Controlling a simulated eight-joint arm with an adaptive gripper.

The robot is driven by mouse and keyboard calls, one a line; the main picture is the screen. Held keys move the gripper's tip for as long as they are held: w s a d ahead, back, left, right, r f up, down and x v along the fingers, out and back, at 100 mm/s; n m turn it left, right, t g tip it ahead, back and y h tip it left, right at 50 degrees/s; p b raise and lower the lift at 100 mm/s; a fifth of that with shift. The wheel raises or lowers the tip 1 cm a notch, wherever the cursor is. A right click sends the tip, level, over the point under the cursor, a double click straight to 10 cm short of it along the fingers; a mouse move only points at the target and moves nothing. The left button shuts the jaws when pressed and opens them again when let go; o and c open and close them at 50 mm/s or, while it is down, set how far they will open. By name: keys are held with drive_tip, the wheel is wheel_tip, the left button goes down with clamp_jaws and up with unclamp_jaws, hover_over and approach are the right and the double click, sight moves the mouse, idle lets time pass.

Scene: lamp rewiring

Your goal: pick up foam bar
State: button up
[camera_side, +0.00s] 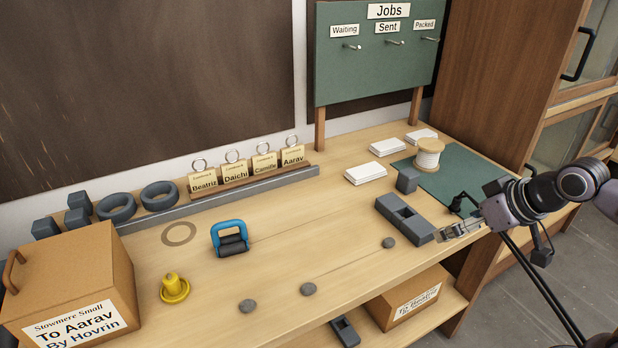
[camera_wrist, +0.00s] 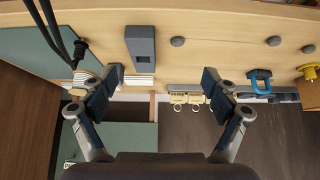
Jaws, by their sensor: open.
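A dark grey bar-shaped block (camera_side: 404,218) with a recess in its top lies on the right part of the bench, by the green mat. It looks like the foam bar, though I cannot confirm its material. It also shows in the wrist view (camera_wrist: 141,34), upper middle. My gripper (camera_side: 460,231) is at the block's right end in the side view; whether they touch is unclear. In the wrist view my gripper (camera_wrist: 162,78) has its fingers spread wide, with nothing between them, and the block appears beyond the fingertips.
A dark cube (camera_side: 407,181) and a wire spool (camera_side: 428,154) stand on or beside the green mat (camera_side: 462,165). White card stacks (camera_side: 366,173) lie behind. Grey discs (camera_side: 389,243) lie along the front. A blue-handled tool (camera_side: 230,238) and a cardboard box (camera_side: 70,275) are left.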

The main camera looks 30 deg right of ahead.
drive_tip(key=m+g, duration=0.7)
drive_tip(key=m, duration=1.1)
approach(420, 224)
drive_tip(key=shift+a+f, duration=0.1)
drive_tip(key=shift+f, duration=4.95)
drive_tip(key=c, duration=1)
